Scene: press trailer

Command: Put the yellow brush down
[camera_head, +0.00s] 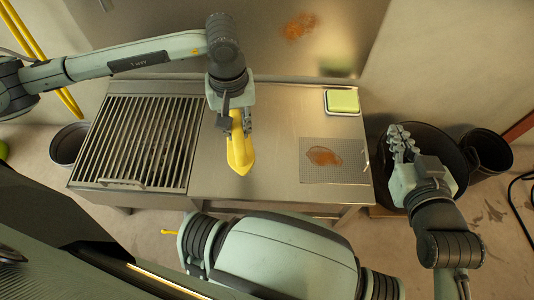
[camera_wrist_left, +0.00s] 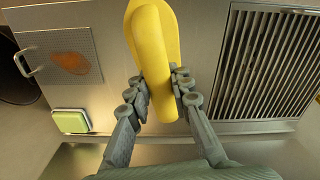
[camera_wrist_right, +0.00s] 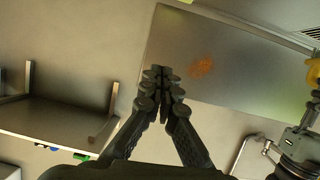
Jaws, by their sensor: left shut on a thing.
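The yellow brush (camera_head: 240,150) is in my left gripper (camera_head: 238,122), over the bare metal counter (camera_head: 272,165) just right of the slatted grill. In the left wrist view the brush (camera_wrist_left: 152,40) sits between the two fingers (camera_wrist_left: 160,90), which press on its sides. Its bristles are not visible, and I cannot tell how high it is above the counter. My right gripper (camera_head: 401,140) is off the counter's right end, above a dark bin. In the right wrist view its fingers (camera_wrist_right: 162,85) are together with nothing between them.
The slatted grill (camera_head: 140,140) fills the counter's left side. A perforated plate (camera_head: 345,168) with a brown stain lies at right, below a green sponge (camera_head: 343,101) in a tray. Metal between them is clear. Dark bins stand at left (camera_head: 68,145) and right (camera_head: 488,152).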

